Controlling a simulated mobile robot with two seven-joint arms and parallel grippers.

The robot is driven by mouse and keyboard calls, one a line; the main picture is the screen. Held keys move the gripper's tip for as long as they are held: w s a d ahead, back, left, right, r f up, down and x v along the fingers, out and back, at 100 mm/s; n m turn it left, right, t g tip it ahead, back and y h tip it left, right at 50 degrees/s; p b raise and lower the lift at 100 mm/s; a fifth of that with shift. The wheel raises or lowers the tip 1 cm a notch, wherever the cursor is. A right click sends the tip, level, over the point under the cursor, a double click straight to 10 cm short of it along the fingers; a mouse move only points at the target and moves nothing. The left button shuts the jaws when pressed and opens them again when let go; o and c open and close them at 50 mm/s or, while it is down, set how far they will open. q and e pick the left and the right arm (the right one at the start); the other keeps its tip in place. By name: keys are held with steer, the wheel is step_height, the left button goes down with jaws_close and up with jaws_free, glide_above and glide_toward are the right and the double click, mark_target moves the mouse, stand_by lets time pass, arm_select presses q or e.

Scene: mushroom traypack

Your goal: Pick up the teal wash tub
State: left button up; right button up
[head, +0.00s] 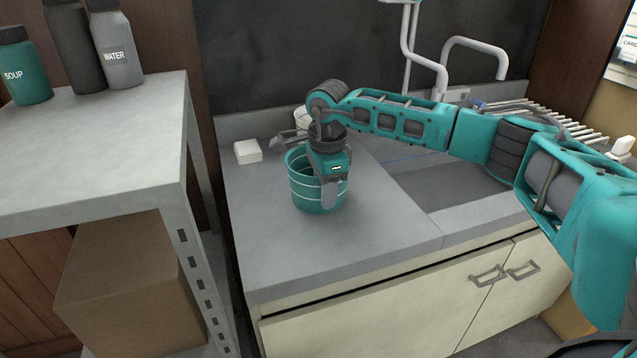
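The teal wash tub (303,189), round with pale bands, stands upright on the grey counter left of the sink. My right gripper (333,192) reaches down over the tub's right front side, with its dark finger in front of the outer wall. The gripper and wrist hide part of the rim and the tub's inside. I cannot tell whether the fingers are closed on the wall or apart from it. My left gripper is out of view.
The sink basin (455,186), faucet (474,45) and drying rack (545,117) are to the right. A white stack (248,152) sits behind left. A shelf (95,150) with bottles stands left. The counter's front is clear.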

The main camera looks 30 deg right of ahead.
steer(key=shift+f, duration=0.55)
jaws_close()
